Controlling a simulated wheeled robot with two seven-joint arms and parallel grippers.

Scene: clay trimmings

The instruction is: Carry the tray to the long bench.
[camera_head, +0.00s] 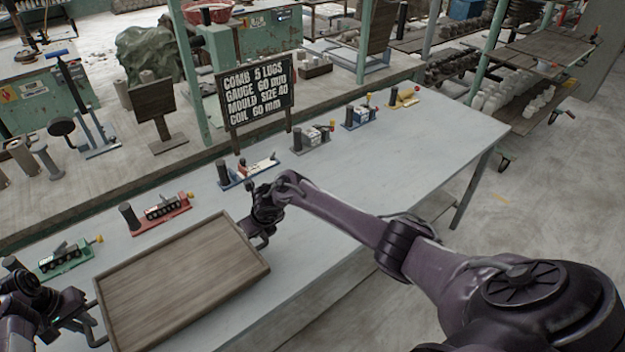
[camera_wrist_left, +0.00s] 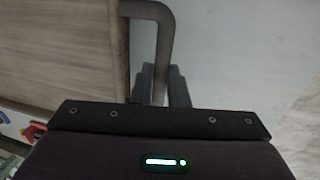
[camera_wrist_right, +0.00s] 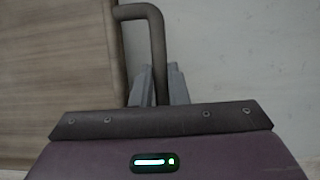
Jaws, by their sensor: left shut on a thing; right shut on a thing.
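The wooden tray (camera_head: 185,280) is empty, with a low rim and a bent handle at each end. It is over the near left part of the long grey bench (camera_head: 400,145); whether it touches the top I cannot tell. My left gripper (camera_head: 88,322) is shut on the tray's left handle, and the bent bar (camera_wrist_left: 162,50) shows between its fingers in the left wrist view. My right gripper (camera_head: 266,232) is shut on the right handle, whose bar (camera_wrist_right: 158,50) shows between its fingers in the right wrist view.
Several small tools stand along the bench's back, including a red one (camera_head: 160,213), a blue one (camera_head: 248,171) and a green one (camera_head: 68,258). A dark sign (camera_head: 257,97) stands behind them. The bench's right part is clear at the front.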

